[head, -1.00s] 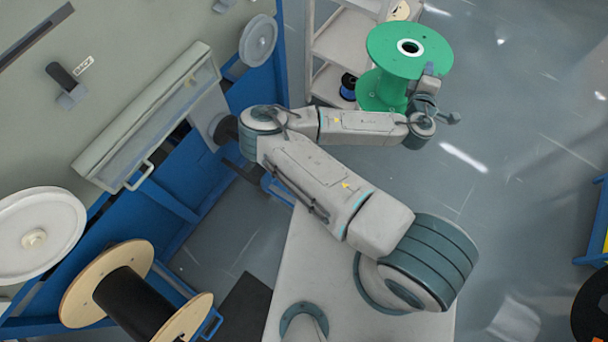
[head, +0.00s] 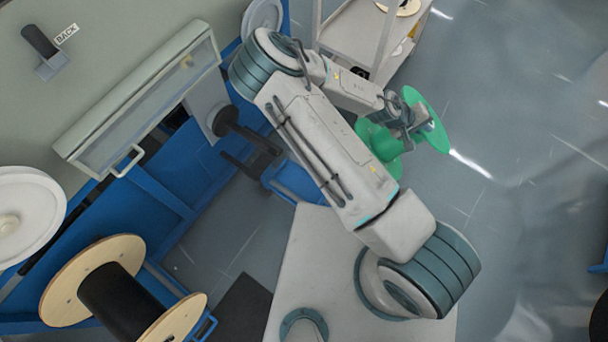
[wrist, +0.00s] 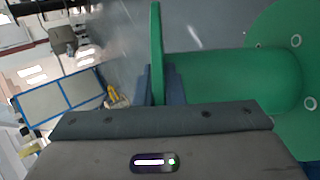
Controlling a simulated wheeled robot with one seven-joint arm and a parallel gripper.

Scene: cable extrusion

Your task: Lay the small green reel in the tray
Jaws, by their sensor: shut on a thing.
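The green reel (head: 427,117) is at the end of my arm in the head view, tilted with one flange turned edge-on to the right. My gripper (head: 408,122) is at that flange, partly hidden by my own wrist. In the wrist view, the gripper (wrist: 157,84) is shut on the rim of the near flange, and the green barrel (wrist: 235,80) and far flange (wrist: 290,75) reach to the right. I cannot make out the tray for certain in either view.
A grey shelf cart (head: 365,38) stands close behind the reel. A blue-framed machine (head: 170,190) fills the left side. A wooden reel with a black core (head: 120,300) and a white reel (head: 28,215) stand at left. The floor (head: 530,190) at right is open.

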